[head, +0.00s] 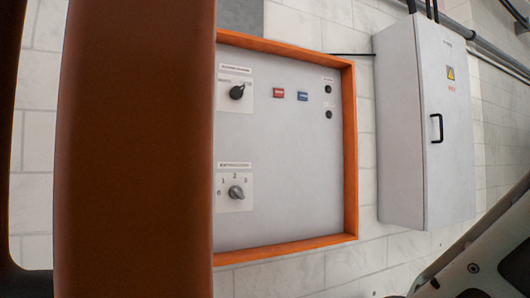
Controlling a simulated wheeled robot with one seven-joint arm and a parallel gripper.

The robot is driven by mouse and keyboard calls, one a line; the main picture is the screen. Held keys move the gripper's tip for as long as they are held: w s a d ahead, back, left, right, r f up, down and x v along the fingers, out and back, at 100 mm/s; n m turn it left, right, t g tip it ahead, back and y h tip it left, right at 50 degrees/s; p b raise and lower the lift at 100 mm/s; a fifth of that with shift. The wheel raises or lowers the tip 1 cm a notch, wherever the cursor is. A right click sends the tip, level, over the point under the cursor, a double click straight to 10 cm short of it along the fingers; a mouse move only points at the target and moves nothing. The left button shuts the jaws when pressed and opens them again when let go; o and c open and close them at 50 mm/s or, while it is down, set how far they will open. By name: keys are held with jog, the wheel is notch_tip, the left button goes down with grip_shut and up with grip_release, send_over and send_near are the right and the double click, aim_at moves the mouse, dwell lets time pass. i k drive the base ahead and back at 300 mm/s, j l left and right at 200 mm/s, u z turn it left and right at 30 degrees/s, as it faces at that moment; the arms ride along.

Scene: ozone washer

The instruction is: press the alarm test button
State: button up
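A light grey control panel (285,200) in an orange frame (350,150) is on the tiled wall, in the middle of the head view. Two small black round buttons (328,89) (328,114) sit one above the other near its right edge, each with a tiny label above. The labels are too small to read, so I cannot tell which is the alarm test button. A red piece (278,93) and a blue piece (303,96) are left of them. A black rotary knob (237,92) and a grey numbered knob (236,192) are further left. My gripper is not in view.
A large brown-orange upright surface (135,150) stands very close on the left and hides the panel's left side. A grey electrical cabinet (405,130) with a black handle (437,128) juts out right of the panel. Dark and grey parts fill the lower right corner.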

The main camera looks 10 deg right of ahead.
aim_at(277, 92)
jog(key=l+u, duration=0.5)
jog(key=l, duration=0.75)
